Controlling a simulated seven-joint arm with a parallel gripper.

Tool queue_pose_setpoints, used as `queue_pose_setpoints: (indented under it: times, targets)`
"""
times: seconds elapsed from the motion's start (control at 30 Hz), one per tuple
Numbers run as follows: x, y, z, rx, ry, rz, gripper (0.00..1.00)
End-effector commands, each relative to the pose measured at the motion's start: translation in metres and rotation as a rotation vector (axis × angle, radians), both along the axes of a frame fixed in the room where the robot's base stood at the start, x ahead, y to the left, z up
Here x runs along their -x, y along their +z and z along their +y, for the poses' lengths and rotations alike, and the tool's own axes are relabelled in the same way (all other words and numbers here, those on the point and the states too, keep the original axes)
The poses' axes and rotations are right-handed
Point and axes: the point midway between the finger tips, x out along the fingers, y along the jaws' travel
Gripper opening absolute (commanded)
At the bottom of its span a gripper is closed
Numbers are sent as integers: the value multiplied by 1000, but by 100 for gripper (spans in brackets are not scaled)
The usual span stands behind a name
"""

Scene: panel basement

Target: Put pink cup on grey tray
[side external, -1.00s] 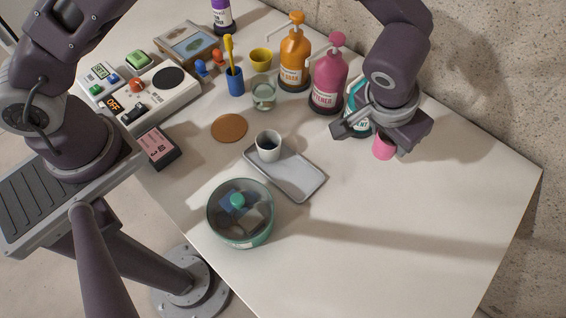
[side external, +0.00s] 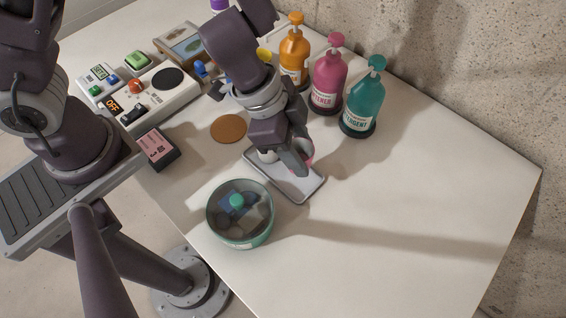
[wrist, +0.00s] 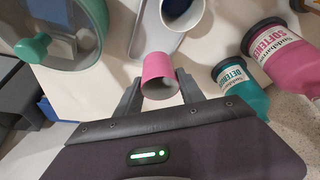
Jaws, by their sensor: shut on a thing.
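The pink cup (side external: 309,158) is mostly hidden behind my gripper (side external: 298,160) in the side view. In the wrist view the pink cup (wrist: 157,70) sits between the two fingers of my gripper (wrist: 159,88), which is shut on it. The grey tray (side external: 312,191) lies on the table under and beside my gripper, and part of it shows in the wrist view (wrist: 148,38). The cup appears over the right part of the tray; whether it touches the tray I cannot tell.
A white cup (wrist: 184,14) with a dark inside stands on the tray, partly hidden in the side view. A lidded green bowl (side external: 240,225) stands close to the tray's front left. Teal (side external: 362,110), pink (side external: 328,82) and orange bottles stand behind. The table's right side is clear.

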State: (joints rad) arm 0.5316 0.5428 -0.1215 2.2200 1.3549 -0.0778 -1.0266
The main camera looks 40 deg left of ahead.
Motion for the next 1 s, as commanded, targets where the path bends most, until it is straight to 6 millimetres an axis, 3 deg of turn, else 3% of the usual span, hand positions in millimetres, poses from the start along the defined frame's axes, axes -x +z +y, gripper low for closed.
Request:
queue_pose_setpoints:
  times: [0.5,0.93,0.97,1.0]
  targets:
    - [2,-47,1,-1,-13,3,6]
    - [2,-52,1,1,-12,1,6]
    - [2,-52,1,1,-12,1,49]
    - [2,-52,1,1,-12,0,57]
